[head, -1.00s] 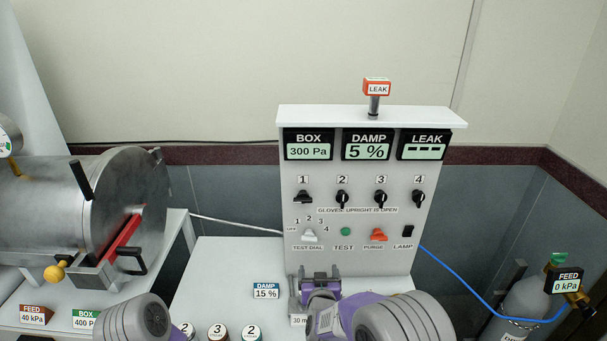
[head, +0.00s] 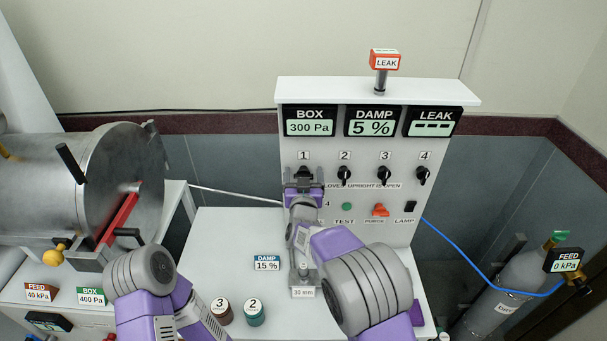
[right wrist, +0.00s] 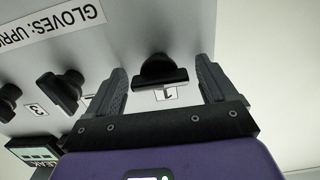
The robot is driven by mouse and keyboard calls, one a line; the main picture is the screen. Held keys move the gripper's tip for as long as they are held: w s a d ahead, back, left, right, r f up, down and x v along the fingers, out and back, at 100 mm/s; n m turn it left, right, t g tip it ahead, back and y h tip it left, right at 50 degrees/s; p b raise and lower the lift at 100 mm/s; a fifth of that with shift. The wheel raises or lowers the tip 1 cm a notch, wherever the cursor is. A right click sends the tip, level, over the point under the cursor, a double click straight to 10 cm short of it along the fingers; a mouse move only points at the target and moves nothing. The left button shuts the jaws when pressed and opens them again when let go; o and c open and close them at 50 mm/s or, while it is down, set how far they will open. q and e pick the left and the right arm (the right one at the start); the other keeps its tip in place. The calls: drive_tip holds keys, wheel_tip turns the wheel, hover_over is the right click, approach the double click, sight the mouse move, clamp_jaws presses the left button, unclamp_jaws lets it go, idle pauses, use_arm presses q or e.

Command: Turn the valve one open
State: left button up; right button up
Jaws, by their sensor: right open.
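Valve one is the black knob under the label 1 on the white panel (head: 290,220); its top shows just above my right gripper (head: 303,188). In the right wrist view the knob (right wrist: 160,72) sits between the two open fingers, with a gap on each side. Its bar lies crosswise, not upright. No contact is visible. My left gripper is out of view; only part of my left arm shows.
Black knobs 2 (head: 344,173), 3 (head: 384,174) and 4 (head: 423,175) stand in a row to the right. An orange purge switch (head: 380,210) is below them. A steel chamber (head: 95,190) stands at the left, bottles (head: 254,312) at the front.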

drive_tip(key=shift+w, duration=0.1)
drive_tip(key=shift+c, duration=0.4)
drive_tip(key=c, duration=1)
drive_tip(key=shift+m+b, duration=0.5)
drive_tip(key=shift+b, duration=0.35)
drive_tip(key=m+b, duration=0.3)
drive_tip(key=b, duration=0.1)
drive_tip(key=m+b, duration=0.4)
drive_tip(key=b, duration=0.1)
drive_tip(key=shift+d+m, duration=0.2)
drive_tip(key=shift+m, duration=0.1)
drive_tip(key=m+b, duration=0.3)
drive_tip(key=m, duration=0.1)
drive_tip(key=shift+d+f+m+b, duration=0.1)
drive_tip(key=shift+m+b, duration=0.2)
drive_tip(key=m+b, duration=0.3)
drive_tip(key=m, duration=0.1)
drive_tip(key=shift+m, duration=0.6)
